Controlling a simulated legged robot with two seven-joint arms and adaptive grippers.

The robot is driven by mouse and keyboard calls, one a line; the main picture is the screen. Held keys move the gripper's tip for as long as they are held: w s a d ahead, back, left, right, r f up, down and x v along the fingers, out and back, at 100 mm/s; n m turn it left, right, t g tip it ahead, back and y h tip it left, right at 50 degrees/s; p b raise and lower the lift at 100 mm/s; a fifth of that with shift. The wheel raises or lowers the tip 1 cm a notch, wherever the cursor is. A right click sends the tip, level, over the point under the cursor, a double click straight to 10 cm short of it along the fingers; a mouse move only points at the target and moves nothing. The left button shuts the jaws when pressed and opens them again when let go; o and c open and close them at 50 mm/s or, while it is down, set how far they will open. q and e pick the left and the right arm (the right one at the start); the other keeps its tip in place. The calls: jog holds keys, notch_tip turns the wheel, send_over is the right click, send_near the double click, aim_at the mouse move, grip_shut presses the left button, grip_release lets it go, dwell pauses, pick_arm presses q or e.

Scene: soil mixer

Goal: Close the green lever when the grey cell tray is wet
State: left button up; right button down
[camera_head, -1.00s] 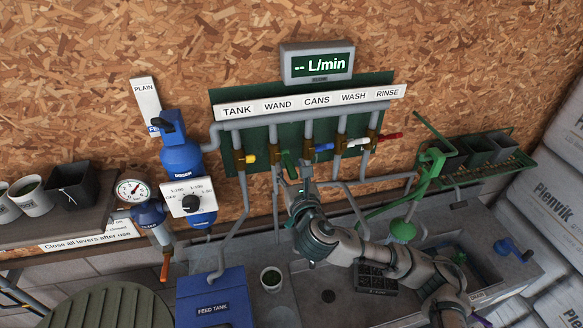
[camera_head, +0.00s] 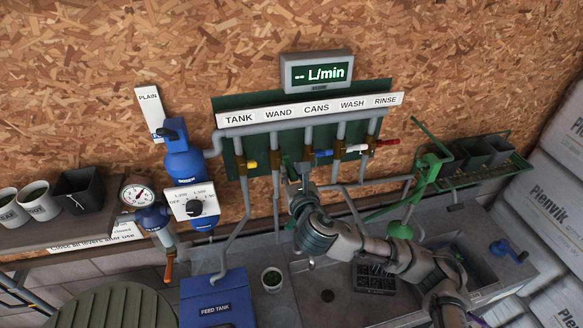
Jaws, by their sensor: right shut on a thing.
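The green lever (camera_head: 286,160) sits on the manifold pipe under the WAND label. It is small and partly hidden by my right gripper, so its exact angle is hard to tell. My right gripper (camera_head: 304,178) reaches up from the lower right and is shut on the green lever. The cell tray (camera_head: 374,278) looks dark grey and lies in the sink area, just below my right forearm, which hides part of it. I cannot tell whether it is wet. My left gripper is not in view.
Yellow (camera_head: 250,164), blue (camera_head: 323,153), white (camera_head: 357,148) and red (camera_head: 387,142) levers line the same manifold. The flow display (camera_head: 317,73) reads "-- L/min". A blue feed tank (camera_head: 215,300) and a small pot (camera_head: 272,279) stand below.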

aim_at(289, 166)
jog(key=shift+w+r+p, duration=0.1)
jog(key=shift+r+p, duration=0.25)
jog(key=shift+r, duration=0.3)
jog(key=shift+w+r+g, duration=0.1)
jog(key=shift+r+g, duration=0.05)
jog(key=shift+g, duration=0.45)
jog(key=shift+w+a+r+g+h, duration=0.15)
jog(key=shift+r+g, duration=0.15)
jog(key=shift+g, duration=0.2)
jog(key=shift+w+d+r+g+h, duration=0.15)
jog(key=shift+r+g, duration=0.1)
jog(key=shift+g, duration=0.25)
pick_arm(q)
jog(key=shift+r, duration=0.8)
pick_arm(e)
jog(key=shift+w+a+r+g+h, duration=0.15)
jog(key=shift+w+r+g, duration=0.15)
jog(key=shift+g, duration=0.3)
jog(key=shift+w+r+g+h, duration=0.15)
jog(key=shift+r+g, duration=0.2)
jog(key=shift+g, duration=0.25)
jog(key=shift+r, duration=0.1)
jog(key=c, duration=1.2)
grip_release()
jog(key=shift+o, duration=1)
jog(key=shift+w, duration=0.1)
jog(key=shift+f, duration=0.2)
